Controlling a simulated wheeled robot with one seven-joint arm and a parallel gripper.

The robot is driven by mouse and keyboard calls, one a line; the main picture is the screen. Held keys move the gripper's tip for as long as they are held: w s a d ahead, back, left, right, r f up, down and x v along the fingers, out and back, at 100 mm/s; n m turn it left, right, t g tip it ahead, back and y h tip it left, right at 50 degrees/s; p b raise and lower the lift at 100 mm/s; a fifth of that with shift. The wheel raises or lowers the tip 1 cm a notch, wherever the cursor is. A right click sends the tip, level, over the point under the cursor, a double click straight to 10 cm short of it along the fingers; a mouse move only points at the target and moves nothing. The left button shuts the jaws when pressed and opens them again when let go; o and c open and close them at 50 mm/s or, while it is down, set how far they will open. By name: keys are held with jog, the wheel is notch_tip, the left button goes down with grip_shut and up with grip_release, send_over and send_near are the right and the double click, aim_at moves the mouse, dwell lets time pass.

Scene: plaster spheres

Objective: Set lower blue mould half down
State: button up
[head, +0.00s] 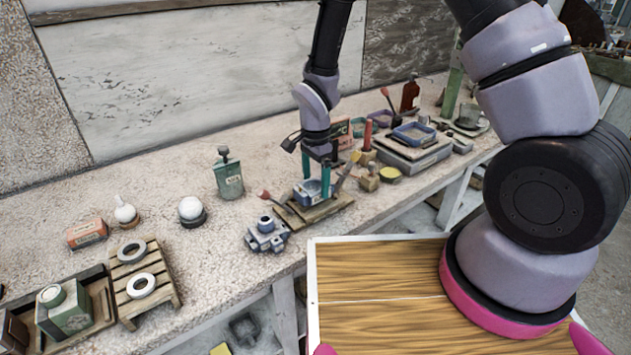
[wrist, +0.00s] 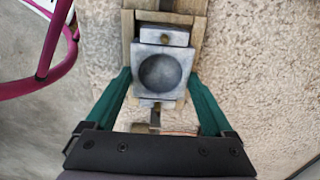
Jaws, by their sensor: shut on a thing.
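The lower blue mould half (head: 311,193) is a blue-grey block. In the wrist view the mould half (wrist: 142,88) shows a round hollow facing up. My gripper (head: 316,186) has its green fingers on either side of it and is shut on it. In the wrist view my gripper (wrist: 160,80) points down over the block. The mould half is over a small wooden board (head: 338,205) on the bench; I cannot tell whether it touches the board. Another blue-grey mould-like piece (head: 267,236) sits on the bench just left of the board.
A red-handled tool (head: 272,199) lies by the board's left end. The bench's front edge is close.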

jog(key=shift+f, duration=1.3)
jog(key=o, duration=1.3)
jog(key=shift+r, duration=0.15)
jog(key=shift+r, duration=1.9)
